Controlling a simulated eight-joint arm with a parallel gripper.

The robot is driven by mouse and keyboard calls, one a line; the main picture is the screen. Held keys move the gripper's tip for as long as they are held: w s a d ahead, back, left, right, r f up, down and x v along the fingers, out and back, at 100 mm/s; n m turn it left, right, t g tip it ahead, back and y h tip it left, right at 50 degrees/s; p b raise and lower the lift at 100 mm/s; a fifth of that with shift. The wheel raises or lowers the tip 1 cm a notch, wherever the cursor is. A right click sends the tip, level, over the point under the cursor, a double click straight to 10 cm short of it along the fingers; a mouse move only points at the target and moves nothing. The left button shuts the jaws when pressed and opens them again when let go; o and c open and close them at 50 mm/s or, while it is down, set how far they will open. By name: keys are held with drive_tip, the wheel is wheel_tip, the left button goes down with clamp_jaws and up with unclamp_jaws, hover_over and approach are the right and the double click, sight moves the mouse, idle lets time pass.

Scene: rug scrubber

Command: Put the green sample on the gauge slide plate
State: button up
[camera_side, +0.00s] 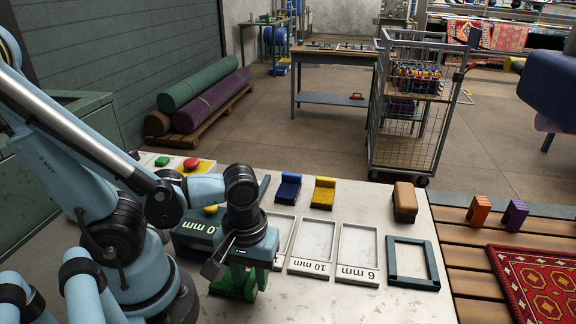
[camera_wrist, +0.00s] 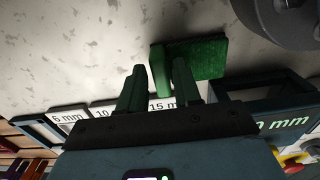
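The green sample (camera_wrist: 207,57) lies on the pale worktop, a flat textured pad with an upright grip tab (camera_wrist: 159,70). In the side view the sample (camera_side: 238,284) is partly hidden under my gripper (camera_side: 240,277). In the wrist view my gripper (camera_wrist: 157,80) is open, its fingers on either side of the tab; a gap shows on the left, and I cannot tell if the right finger touches. A dark teal unit reading "10 mm" (camera_side: 196,230) stands beside my gripper and looks like the gauge. Its slide plate is not clearly visible.
Trays marked 10 mm (camera_side: 311,267) and 6 mm (camera_side: 358,273) and an empty teal frame (camera_side: 414,282) lie to the right. Blue (camera_side: 288,188) and yellow (camera_side: 323,192) samples and a brown block (camera_side: 405,202) stand behind. The right front worktop is clear.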

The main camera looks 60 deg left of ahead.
drive_tip(key=shift+o, duration=0.7)
drive_tip(key=shift+r, duration=0.2)
drive_tip(key=shift+r, duration=5.8)
drive_tip(key=w+a+m+t, duration=0.4)
drive_tip(key=w+m+t, duration=0.2)
drive_tip(key=w, duration=0.5)
drive_tip(key=shift+w+a+f+m+t, duration=0.2)
drive_tip(key=shift+a+f+m+t, duration=0.15)
drive_tip(key=shift+m, duration=0.85)
drive_tip(key=shift+o, duration=0.5)
drive_tip(key=shift+w+a+r+m+t, duration=0.15)
drive_tip(key=shift+w+a+m+t, duration=0.05)
drive_tip(key=shift+w+m+t, duration=0.1)
